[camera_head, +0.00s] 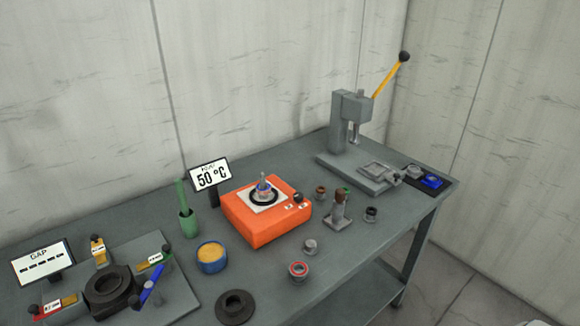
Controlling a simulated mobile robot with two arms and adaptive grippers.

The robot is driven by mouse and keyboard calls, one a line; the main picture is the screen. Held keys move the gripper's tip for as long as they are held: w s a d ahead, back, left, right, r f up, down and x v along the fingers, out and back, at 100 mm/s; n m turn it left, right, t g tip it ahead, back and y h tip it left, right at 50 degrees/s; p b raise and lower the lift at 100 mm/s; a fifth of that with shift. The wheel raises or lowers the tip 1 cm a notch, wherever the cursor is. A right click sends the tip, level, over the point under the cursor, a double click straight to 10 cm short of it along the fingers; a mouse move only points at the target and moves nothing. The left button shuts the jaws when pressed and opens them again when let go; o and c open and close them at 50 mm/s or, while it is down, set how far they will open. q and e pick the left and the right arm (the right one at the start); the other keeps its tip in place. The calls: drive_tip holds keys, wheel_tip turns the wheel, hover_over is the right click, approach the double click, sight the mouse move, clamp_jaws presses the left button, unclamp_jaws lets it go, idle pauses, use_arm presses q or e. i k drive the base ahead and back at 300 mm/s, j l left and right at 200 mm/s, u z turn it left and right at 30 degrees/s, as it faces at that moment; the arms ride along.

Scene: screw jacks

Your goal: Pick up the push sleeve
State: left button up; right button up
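I cannot tell for certain which part is the push sleeve. A small grey cylindrical part (310,247) stands on the grey table right of the orange heater. A ring with a red face (298,271) lies in front of it. A dark ring-shaped part (371,214) and a small brown-topped part (320,192) stand farther back. A grey stepped part (340,211) with a brown top stands between them. Neither of my grippers shows in the head view.
A lever press (350,130) stands at the back right. A blue-rimmed pot (211,258), black flanged ring (235,306) and gauge fixture (180,285) are left. The front right table edge is clear.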

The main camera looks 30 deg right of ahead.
sight(339, 202)
drive_tip(key=l+z, duration=0.2)
drive_tip(key=z, duration=1.05)
drive_tip(key=k+l+z, duration=0.1)
drive_tip(key=l, duration=0.25)
drive_tip(key=l+z, duration=0.1)
drive_tip(key=l, duration=0.25)
drive_tip(key=k, duration=0.05)
